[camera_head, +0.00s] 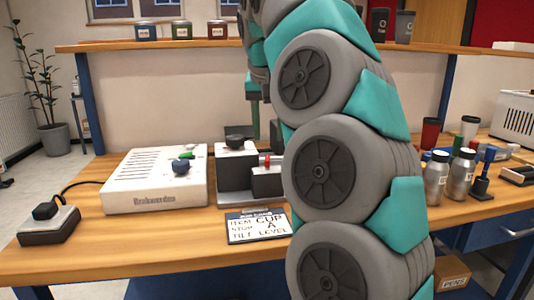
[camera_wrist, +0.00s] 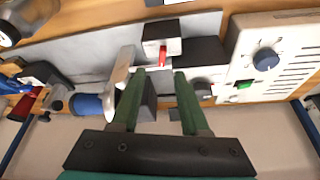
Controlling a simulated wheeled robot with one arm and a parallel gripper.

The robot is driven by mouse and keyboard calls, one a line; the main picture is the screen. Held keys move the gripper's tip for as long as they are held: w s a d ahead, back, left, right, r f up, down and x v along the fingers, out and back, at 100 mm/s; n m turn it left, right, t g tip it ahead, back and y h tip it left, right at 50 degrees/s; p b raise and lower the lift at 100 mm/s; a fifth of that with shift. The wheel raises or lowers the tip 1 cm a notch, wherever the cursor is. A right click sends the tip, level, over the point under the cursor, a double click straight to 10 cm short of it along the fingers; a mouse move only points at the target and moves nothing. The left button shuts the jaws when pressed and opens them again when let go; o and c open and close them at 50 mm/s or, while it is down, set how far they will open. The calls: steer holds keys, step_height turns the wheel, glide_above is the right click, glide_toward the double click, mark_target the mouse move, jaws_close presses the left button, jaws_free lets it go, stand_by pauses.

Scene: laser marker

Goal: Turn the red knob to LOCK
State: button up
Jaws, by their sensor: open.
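The red knob (camera_head: 267,160) is a small red piece on the low black-topped block of the grey fixture (camera_head: 234,185) behind the sign. In the wrist view the red knob (camera_wrist: 162,52) shows as a short red bar beside a black block face. My gripper (camera_wrist: 160,73) is open, its two green fingers pointing toward the red knob, which shows between and just beyond the tips. I see no object held. In the head view my arm hides the fixture's right side, and one green finger (camera_head: 255,118) shows above it. No LOCK marking is legible.
A white box (camera_head: 140,195) with green and blue controls stands left of the fixture. A black knob (camera_head: 235,138) tops the fixture's taller block. A sign (camera_head: 258,226) lies in front. Metal bottles (camera_head: 460,172) stand right of my arm. A shelf (camera_head: 170,43) runs behind.

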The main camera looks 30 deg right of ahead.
mark_target(268, 158)
steer(key=shift+a+f, duration=0.1)
steer(key=shift+f, duration=0.05)
steer(key=shift+x, duration=3.4)
steer(key=shift+w, duration=0.15)
jaws_close()
